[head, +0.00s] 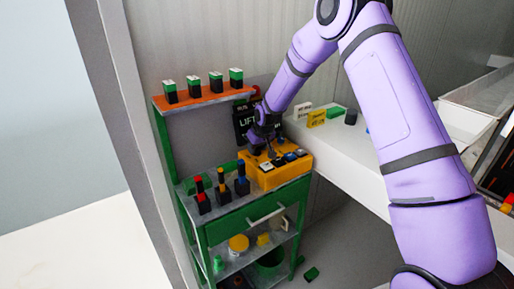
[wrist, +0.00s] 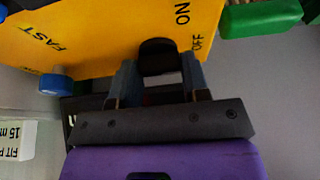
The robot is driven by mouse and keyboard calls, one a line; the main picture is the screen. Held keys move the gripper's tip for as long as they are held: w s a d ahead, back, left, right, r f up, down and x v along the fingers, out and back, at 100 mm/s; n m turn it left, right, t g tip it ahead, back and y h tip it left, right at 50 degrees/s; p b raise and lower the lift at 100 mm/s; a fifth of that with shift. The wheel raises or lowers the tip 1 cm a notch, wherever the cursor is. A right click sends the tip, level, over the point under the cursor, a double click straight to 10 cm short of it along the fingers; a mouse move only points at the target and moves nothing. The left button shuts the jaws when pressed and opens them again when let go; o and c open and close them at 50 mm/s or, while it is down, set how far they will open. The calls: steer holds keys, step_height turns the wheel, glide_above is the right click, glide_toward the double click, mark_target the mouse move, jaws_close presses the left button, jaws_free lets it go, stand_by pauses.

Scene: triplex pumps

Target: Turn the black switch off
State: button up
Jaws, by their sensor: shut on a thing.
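A yellow control box (head: 268,181) sits on top of the green workbench. Its yellow face (wrist: 105,35) shows upside down in the wrist view with the labels FAST, ON and OFF. The black switch (wrist: 157,52) is near the ON and OFF labels, between the two fingers of my gripper (wrist: 158,72). The gripper is shut on the black switch. In the head view my gripper (head: 260,143) is at the box, and the switch is too small to make out there. I cannot tell which way the switch is set.
A black LIFT sign (head: 244,121) stands behind the box. A white counter (head: 345,158) lies right.

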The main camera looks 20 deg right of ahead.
steer(key=o, duration=0.6)
steer(key=shift+o, duration=0.2)
steer(key=v, duration=1)
steer(key=shift+r, duration=0.35)
steer(key=shift+s, duration=0.15)
